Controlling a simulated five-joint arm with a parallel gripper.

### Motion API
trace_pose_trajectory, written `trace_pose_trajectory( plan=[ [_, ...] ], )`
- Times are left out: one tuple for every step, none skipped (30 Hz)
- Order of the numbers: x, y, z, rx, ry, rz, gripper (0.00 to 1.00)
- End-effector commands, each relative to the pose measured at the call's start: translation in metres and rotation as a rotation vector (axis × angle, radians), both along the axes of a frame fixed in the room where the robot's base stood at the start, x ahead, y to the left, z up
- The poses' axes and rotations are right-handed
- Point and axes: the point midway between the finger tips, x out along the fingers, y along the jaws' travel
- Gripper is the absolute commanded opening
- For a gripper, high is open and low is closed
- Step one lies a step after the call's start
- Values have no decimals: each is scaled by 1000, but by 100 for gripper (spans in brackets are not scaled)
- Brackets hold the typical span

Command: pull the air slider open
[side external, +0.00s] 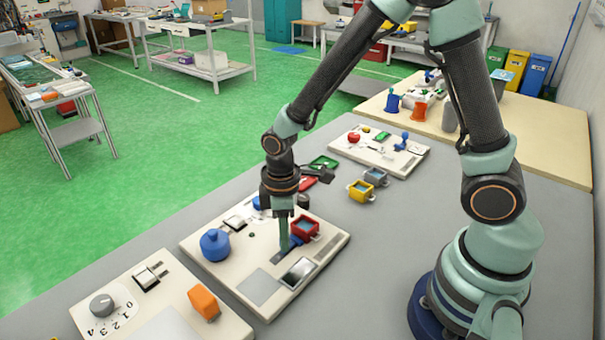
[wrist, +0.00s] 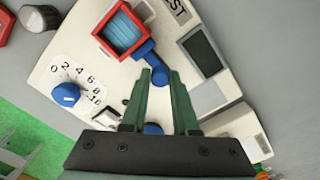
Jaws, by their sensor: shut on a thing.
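My gripper (side external: 284,247) points straight down at the pale board (side external: 200,248) in the middle of the bench. In the wrist view its green fingers (wrist: 161,75) are close together on a blue part, taken to be the air slider (wrist: 146,76). In the side view the blue of the slider (side external: 297,240) shows beside the fingers, along a dark strip. The fingers hide much of it, and how far it is open cannot be told. A red square box with a blue inside (side external: 304,228) stands close behind it.
On the same board are a large blue knob (side external: 215,245), a dark screen (side external: 298,272) and a grey plate (side external: 259,287). A numbered dial (wrist: 67,93) shows in the wrist view. Another board with an orange block (side external: 204,302) lies in front; yellow and grey boxes stand behind.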

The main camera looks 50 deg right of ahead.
Motion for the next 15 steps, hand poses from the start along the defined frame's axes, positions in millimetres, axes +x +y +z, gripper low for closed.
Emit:
trace_pose_trajectory(
  plan=[
    [0, 5, 1, 0, 0, 4, 0],
    [0, 9, 1, 0, 0, 5, 0],
    [1, 14, 1, 0, 0, 5, 0],
    [1, 19, 1, 0, 0, 7, 0],
    [0, 23, 1, 0, 0, 6, 0],
    [0, 27, 1, -1, 1, 6, 0],
    [0, 30, 1, -1, 1, 5, 0],
    [0, 31, 1, -1, 1, 4, 0],
    [0, 32, 1, 0, 0, 3, 0],
    [0, 32, 1, 0, 0, 3, 0],
    [0, 32, 1, 1, -1, 4, 0],
    [0, 32, 1, 1, -1, 5, 0],
    [0, 32, 1, 0, -1, 6, 0],
    [0, 32, 1, 1, -2, 6, 0],
    [0, 32, 1, 1, -2, 6, 0]
  ],
)
